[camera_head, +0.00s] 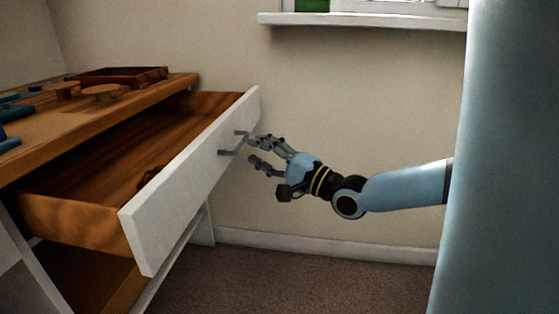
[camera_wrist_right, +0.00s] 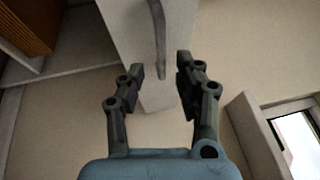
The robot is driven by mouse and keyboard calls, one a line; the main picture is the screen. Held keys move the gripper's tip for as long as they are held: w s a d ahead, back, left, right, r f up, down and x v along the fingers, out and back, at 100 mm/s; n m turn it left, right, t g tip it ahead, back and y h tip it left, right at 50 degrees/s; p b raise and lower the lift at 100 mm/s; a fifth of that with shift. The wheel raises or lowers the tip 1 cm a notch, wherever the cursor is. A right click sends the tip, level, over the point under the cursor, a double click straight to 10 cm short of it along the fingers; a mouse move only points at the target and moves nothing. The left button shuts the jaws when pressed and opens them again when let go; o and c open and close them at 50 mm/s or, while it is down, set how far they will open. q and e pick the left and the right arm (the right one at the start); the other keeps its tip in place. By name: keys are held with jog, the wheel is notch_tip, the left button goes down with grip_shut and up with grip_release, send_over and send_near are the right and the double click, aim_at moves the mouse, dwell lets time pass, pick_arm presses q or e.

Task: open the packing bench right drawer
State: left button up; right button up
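The packing bench drawer (camera_head: 190,185) has a white front and a wooden inside, and it stands pulled well out from the bench (camera_head: 100,112). A small dark item (camera_head: 148,177) lies inside it, partly hidden by the front. The grey bar handle (camera_head: 236,145) is on the drawer front; it also shows in the right wrist view (camera_wrist_right: 159,38). My right gripper (camera_head: 252,150) is open, with its fingers just off the handle. In the right wrist view the handle lies ahead of the gap between the fingertips (camera_wrist_right: 160,72). My left gripper is not in view.
A reddish-brown tray (camera_head: 120,76) and round wooden pieces (camera_head: 100,91) sit on the bench top, with blue items at the left edge. A window sill (camera_head: 360,21) is on the back wall. The carpet (camera_head: 300,285) is clear.

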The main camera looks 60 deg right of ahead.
jog(key=s+f, duration=0.1)
jog(key=s, duration=0.5)
jog(key=shift+s, duration=0.35)
jog(key=shift+f, duration=0.1)
